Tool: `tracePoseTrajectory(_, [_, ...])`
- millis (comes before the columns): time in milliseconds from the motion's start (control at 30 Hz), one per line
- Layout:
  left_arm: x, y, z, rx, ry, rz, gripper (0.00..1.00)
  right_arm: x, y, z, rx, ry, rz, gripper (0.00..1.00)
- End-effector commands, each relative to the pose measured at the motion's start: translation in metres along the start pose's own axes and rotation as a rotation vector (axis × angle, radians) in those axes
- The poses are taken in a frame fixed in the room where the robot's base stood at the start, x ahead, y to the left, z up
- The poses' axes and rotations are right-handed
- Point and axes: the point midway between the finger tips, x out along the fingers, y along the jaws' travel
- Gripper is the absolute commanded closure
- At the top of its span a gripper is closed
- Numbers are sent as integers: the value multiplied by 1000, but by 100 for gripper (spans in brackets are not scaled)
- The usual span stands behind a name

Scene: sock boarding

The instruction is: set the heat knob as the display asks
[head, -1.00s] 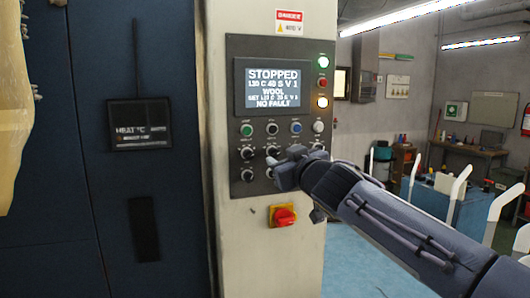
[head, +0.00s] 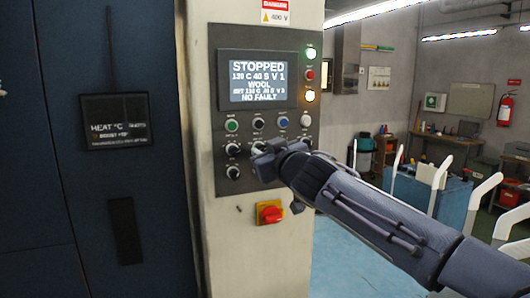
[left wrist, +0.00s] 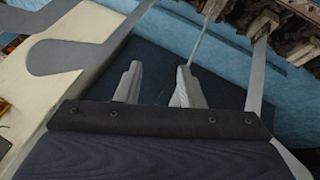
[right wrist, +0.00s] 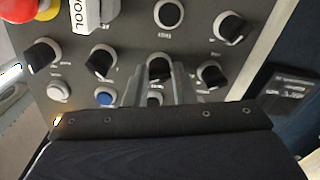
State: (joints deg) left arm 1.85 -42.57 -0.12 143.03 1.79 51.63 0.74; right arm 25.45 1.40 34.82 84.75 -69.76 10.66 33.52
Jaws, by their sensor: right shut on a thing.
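The dark control panel (head: 216,110) stands on a cream column. Its lit display (head: 264,82) reads STOPPED, 130 C 40 S V 1, WOOL, a small blurred SET line, and NO FAULT. Several black knobs sit below, one at the left (head: 232,149). My right gripper (head: 258,157) is at the panel's lower middle. In the right wrist view its fingers (right wrist: 160,85) stand on either side of a black knob (right wrist: 157,64) and are shut on it. Its label is not readable. My left gripper (left wrist: 158,85) is open and empty, away from the panel.
A red switch on a yellow plate (head: 270,212) sits just below the panel. Coloured buttons, one green (head: 231,125), are above the knobs. A HEAT °C box (head: 116,121) is on the dark cabinet to the left. White curved arms (head: 440,172) stand to the right.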

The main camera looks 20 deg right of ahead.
Motion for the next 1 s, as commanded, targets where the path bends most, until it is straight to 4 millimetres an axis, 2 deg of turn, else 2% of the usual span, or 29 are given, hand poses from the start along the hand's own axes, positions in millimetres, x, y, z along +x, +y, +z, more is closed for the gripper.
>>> tracePoseTrajectory(367, [-2,1,-1,0,0,0,65,0,0,-1,-111,-4,-1,100])
tracePoseTrajectory(1000, [-8,4,-4,0,0,0,65,0,0,-3,-687,-28,-7,100])
